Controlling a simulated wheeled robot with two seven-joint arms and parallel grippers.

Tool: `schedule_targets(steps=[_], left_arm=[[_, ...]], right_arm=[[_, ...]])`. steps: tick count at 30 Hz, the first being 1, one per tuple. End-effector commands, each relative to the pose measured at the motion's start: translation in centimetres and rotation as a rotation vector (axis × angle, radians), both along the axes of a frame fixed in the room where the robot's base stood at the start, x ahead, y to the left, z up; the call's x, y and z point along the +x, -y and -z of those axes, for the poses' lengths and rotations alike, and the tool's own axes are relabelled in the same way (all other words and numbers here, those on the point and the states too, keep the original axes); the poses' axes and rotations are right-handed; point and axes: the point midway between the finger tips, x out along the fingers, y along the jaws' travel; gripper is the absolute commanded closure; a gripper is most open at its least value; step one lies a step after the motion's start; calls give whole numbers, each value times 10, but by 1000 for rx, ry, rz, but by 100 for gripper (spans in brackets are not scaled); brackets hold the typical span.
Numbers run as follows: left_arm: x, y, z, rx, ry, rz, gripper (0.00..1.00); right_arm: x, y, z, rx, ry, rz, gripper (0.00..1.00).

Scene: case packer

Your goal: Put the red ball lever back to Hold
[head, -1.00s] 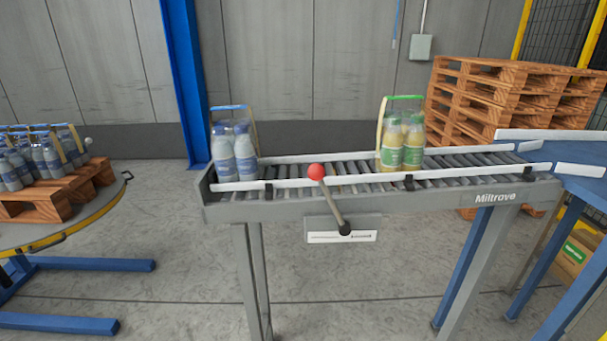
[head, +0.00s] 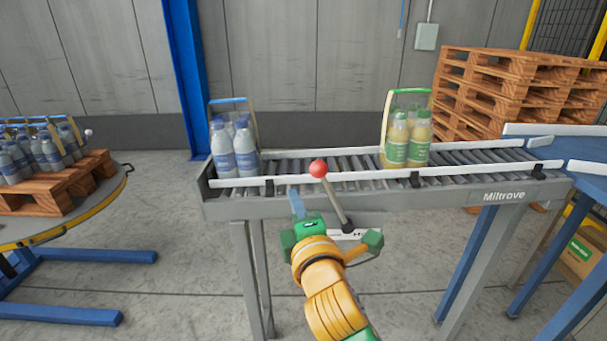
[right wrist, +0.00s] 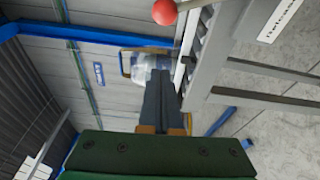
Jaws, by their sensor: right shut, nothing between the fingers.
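The lever's red ball (head: 318,169) stands at the front rail of the roller conveyor. Its grey rod (head: 335,200) leans up and left from a dark pivot on the conveyor's front. The label plate (head: 372,222) behind the pivot is mostly hidden by my arm. My right gripper (head: 296,200) is shut and empty, just left of the rod and below the ball, apart from the ball. In the right wrist view the shut fingers (right wrist: 161,92) point up the picture, and the red ball (right wrist: 165,12) is at the top edge beyond them. My left gripper is out of view.
Blue-labelled bottles (head: 234,150) stand at the conveyor's left end, and green-labelled bottles (head: 407,140) stand farther right. The conveyor frame (head: 450,197) is close behind my gripper. A round table with a pallet (head: 70,190) is at left. The floor in front is clear.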

Motion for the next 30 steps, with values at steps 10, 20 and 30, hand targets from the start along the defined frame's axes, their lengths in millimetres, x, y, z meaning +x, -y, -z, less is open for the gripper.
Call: schedule_targets(steps=[10,20,30], left_arm=[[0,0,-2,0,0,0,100],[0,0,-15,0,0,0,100],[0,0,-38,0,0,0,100]], right_arm=[[5,-1,0,0,-2,2,100],[67,-14,0,-1,-4,3,100],[96,2,-4,0,-3,2,100]])
